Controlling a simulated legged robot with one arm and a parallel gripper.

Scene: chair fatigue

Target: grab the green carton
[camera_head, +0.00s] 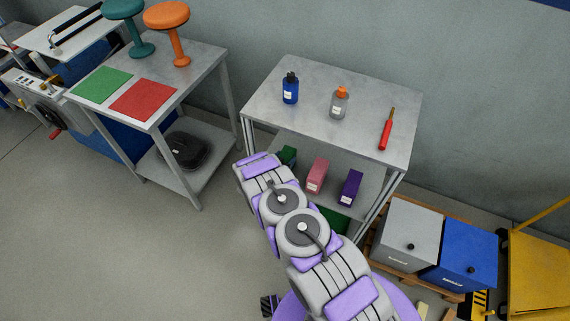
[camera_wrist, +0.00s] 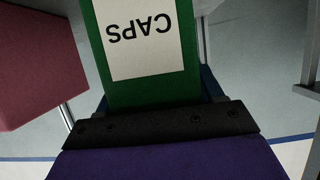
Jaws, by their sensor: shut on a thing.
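The green carton (camera_wrist: 193,83) fills the upper middle of the wrist view, with a white label reading "CAPS" upside down. My gripper (camera_wrist: 160,122) is shut on it; its dark edge lies across the carton at the bottom of the view. In the head view the green carton (camera_head: 287,155) shows at the left of the table's middle shelf, partly hidden by my arm. My gripper's tips are hidden there behind my arm. A pink carton (camera_head: 317,176) and a purple carton (camera_head: 350,188) stand to its right. The pink carton also shows in the wrist view (camera_wrist: 40,65).
The metal table (camera_head: 340,75) above holds a blue bottle (camera_head: 290,88), a clear bottle with orange cap (camera_head: 339,103) and a red screwdriver (camera_head: 387,130). Grey (camera_head: 408,228) and blue (camera_head: 467,255) boxes stand at the right. Floor at the left is clear.

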